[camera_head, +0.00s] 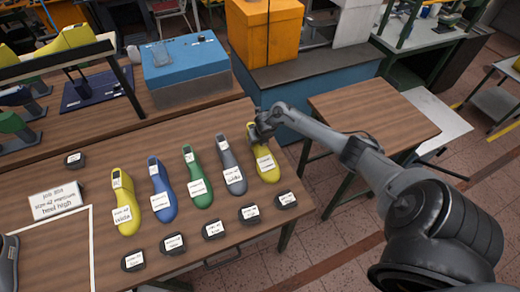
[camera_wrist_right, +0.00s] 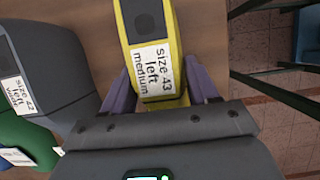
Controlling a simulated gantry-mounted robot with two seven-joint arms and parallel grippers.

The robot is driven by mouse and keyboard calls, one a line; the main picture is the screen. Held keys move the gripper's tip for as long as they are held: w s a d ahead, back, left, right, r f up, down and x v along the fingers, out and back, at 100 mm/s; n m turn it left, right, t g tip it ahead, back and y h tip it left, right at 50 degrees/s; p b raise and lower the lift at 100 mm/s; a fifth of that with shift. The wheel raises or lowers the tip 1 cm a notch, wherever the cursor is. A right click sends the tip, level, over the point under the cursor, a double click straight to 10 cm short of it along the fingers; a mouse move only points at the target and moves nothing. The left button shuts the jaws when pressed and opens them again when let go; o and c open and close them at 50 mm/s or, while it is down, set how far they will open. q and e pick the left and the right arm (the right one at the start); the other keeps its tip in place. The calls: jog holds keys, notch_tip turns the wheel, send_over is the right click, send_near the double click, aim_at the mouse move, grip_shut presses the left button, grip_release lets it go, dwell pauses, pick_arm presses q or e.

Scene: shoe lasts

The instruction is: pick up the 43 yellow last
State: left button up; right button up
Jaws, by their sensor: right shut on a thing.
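The yellow last marked "size 43 left medium" (camera_wrist_right: 153,98) fills the middle of the right wrist view. In the head view it is the yellow last (camera_head: 266,168) at the right end of the row, near the table's right edge. My right gripper (camera_head: 262,132) reaches over its far end. Its two purple fingers (camera_wrist_right: 160,92) are closed against both sides of the last. I cannot tell whether the last is clear of the table. My left gripper is not in view.
A grey last (camera_head: 231,170) stands close to the left, then green (camera_head: 195,175), blue (camera_head: 161,186) and another yellow last (camera_head: 125,205). Several small black labelled blocks (camera_head: 249,214) line the front. A blue box (camera_head: 186,68) is at the back. Floor lies beyond the right edge.

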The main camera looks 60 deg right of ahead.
jog(key=c, duration=0.5)
grip_shut()
jog(key=shift+r, duration=0.2)
